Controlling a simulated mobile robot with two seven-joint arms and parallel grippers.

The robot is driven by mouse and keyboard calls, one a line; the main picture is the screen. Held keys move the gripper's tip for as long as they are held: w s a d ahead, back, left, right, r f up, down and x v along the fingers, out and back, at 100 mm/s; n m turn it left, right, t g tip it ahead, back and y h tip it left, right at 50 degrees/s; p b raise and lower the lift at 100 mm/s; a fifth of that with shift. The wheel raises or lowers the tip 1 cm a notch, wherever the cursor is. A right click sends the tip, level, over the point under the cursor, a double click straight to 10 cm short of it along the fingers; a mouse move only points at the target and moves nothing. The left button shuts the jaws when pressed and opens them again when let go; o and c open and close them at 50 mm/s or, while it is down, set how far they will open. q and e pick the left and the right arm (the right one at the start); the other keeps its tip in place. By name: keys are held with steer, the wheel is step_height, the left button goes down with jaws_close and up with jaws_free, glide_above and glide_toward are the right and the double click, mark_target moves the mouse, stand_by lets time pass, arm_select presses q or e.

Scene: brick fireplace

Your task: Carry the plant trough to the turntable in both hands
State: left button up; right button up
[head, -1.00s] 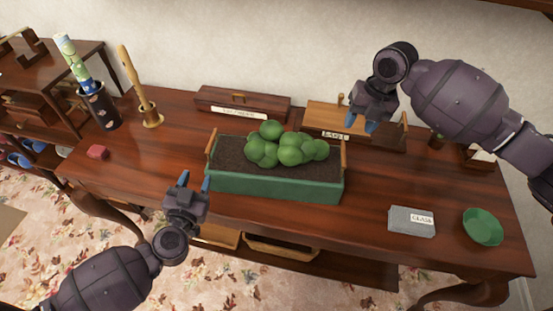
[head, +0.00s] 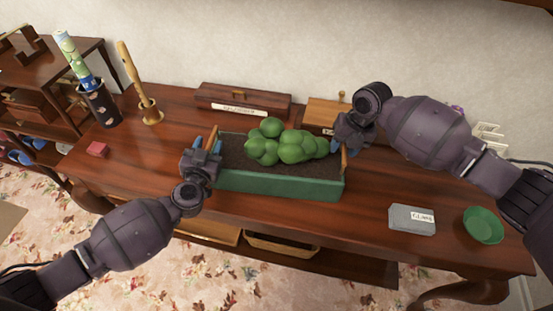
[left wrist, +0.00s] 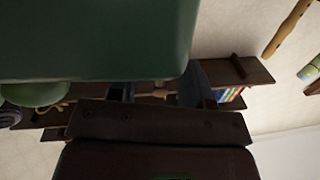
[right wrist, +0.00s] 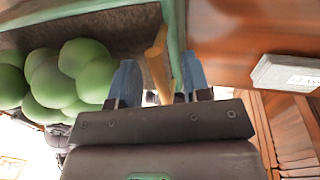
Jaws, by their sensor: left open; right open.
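The plant trough (head: 275,184) is a green box of dark soil with round green plants (head: 290,146), standing on the wooden table. It has a wooden handle at each end. My left gripper (head: 205,143) is open at the left handle (head: 212,131), its blue fingertips either side of it. The trough's green wall (left wrist: 90,45) fills the upper left wrist view. My right gripper (head: 345,145) is open at the right handle (head: 344,161). In the right wrist view this handle (right wrist: 155,70) shows between the blue fingers. I cannot make out a turntable.
A lidded wooden box (head: 242,97) and another box (head: 325,111) stand behind the trough. A grey labelled block (head: 410,219) and a green dish (head: 483,226) lie right. A black holder (head: 100,105), a wooden stand (head: 151,114) and a red block (head: 97,149) are left.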

arm_select(q)
steer(key=shift+w, duration=0.2)
arm_select(e)
steer(key=shift+f, duration=0.2)
arm_select(q)
steer(key=shift+c, duration=0.4)
arm_select(e)
steer(key=shift+c, duration=0.4)
arm_select(q)
jaws_close()
arm_select(e)
jaws_close()
arm_select(q)
steer(key=shift+r, duration=0.2)
arm_select(e)
steer(key=shift+w+r, duration=0.1)
steer(key=shift+r, duration=0.1)
